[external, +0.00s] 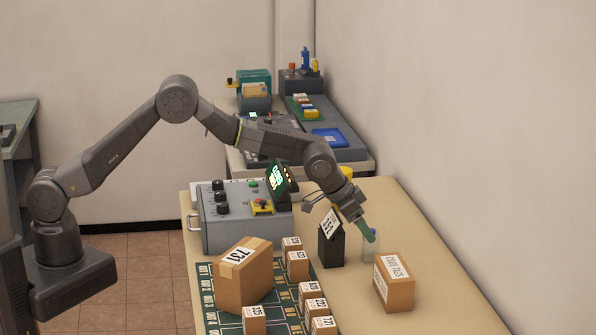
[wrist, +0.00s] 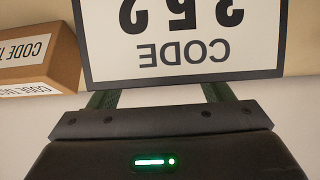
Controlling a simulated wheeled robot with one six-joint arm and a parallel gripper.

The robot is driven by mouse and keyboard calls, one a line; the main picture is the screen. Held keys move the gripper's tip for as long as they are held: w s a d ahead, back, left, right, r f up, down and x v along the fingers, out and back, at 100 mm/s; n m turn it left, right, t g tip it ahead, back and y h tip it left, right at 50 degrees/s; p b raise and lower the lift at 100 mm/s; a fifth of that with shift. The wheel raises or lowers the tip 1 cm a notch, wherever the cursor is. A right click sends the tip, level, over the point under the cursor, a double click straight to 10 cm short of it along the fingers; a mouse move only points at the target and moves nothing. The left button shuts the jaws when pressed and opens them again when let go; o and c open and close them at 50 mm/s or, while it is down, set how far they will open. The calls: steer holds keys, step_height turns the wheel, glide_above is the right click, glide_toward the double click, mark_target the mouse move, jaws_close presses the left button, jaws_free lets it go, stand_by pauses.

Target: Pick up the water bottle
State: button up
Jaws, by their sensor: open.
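The water bottle (external: 371,251) looks like a small, pale, see-through bottle standing on the tan table, between a black sign stand and a carton. My gripper (external: 371,237) is at the bottle's upper part, with its green fingers overlapping it in the external view; I cannot tell whether they touch. In the wrist view my gripper (wrist: 158,94) shows two green fingers set wide apart, their tips hidden behind a CODE 252 sign (wrist: 185,55). The bottle is not visible in the wrist view.
The sign's black stand (external: 331,248) is close to the left of the bottle. A CODE TAGS carton (external: 394,288) stands in front and to the right. A grey control box (external: 240,225), a large 731 carton (external: 243,280) and several small boxes crowd the left. The table's right side is clear.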

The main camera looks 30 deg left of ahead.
mark_target(372, 230)
steer(key=shift+w+d+f+p, duration=0.8)
steer(key=shift+w+f+p, duration=0.05)
steer(key=shift+w+f, duration=0.25)
steer(key=shift+x, duration=0.9)
steer(key=shift+c, duration=0.2)
steer(key=c, duration=1.1)
